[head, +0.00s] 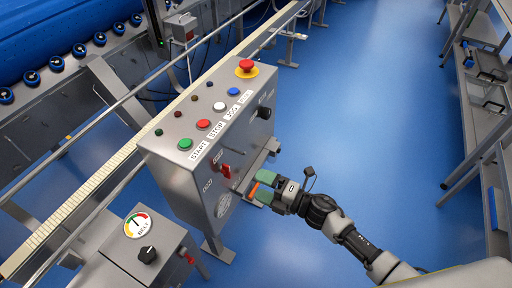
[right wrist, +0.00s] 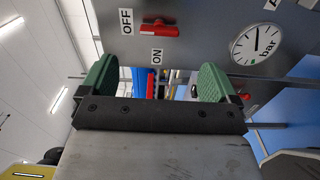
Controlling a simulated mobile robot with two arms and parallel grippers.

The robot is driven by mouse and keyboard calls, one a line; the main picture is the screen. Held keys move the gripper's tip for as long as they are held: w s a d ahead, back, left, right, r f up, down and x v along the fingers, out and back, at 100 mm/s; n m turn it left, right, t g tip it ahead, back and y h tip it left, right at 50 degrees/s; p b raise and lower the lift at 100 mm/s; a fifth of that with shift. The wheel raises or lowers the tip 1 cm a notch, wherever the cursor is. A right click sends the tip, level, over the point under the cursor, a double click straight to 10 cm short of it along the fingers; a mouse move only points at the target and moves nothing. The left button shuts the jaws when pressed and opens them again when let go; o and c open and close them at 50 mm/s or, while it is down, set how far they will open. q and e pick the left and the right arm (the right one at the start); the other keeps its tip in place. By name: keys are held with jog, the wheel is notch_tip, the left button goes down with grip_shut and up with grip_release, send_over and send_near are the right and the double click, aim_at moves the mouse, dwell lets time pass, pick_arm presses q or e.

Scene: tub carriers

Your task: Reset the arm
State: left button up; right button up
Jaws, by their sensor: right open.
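My right gripper (head: 262,187) is open in the head view, close to the side face of the metal control box (head: 178,182). Its green finger pads stand apart in the right wrist view (right wrist: 160,82), with nothing between them. A red switch handle (right wrist: 160,29) between OFF and ON labels lies just beyond the fingertips there. That red handle also shows on the box in the head view (head: 225,171), to the left of the gripper, and I see no contact. My left gripper is not in view.
The box top carries a green button (head: 185,144), a red button (head: 203,124) and a red emergency stop (head: 246,66). A belt gauge box (head: 138,225) stands at lower left. Metal shelving (head: 468,110) lines the right. Blue floor (head: 350,100) between is clear.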

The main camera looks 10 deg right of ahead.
jog(key=s+d+f+m+t+h, duration=0.1)
jog(key=d+f+m+h, duration=0.35)
jog(key=f, duration=0.25)
jog(key=s+d+f+m+t+h, duration=0.1)
jog(key=d+f+m+h, duration=0.2)
jog(key=f+m, duration=0.35)
jog(key=s+d+f+m+g+h, duration=0.2)
jog(key=s+d+f+m, duration=0.15)
jog(key=s+f, duration=0.35)
jog(key=s+d+f+m+g+h, duration=0.25)
jog(key=s+f+m, duration=0.2)
jog(key=f, duration=0.35)
jog(key=s+f+m+g+h, duration=0.1)
jog(key=s+f+m+g, duration=0.2)
jog(key=s, duration=1)
jog(key=s+d+f+m+g+h, duration=0.1)
jog(key=s+f+m+g, duration=0.3)
jog(key=s, duration=0.9)
notch_tip(320, 180, down, 4)
jog(key=shift+s+d+r+h+p, duration=0.15)
jog(key=shift+s+h+p, duration=0.15)
jog(key=shift+s, duration=0.05)
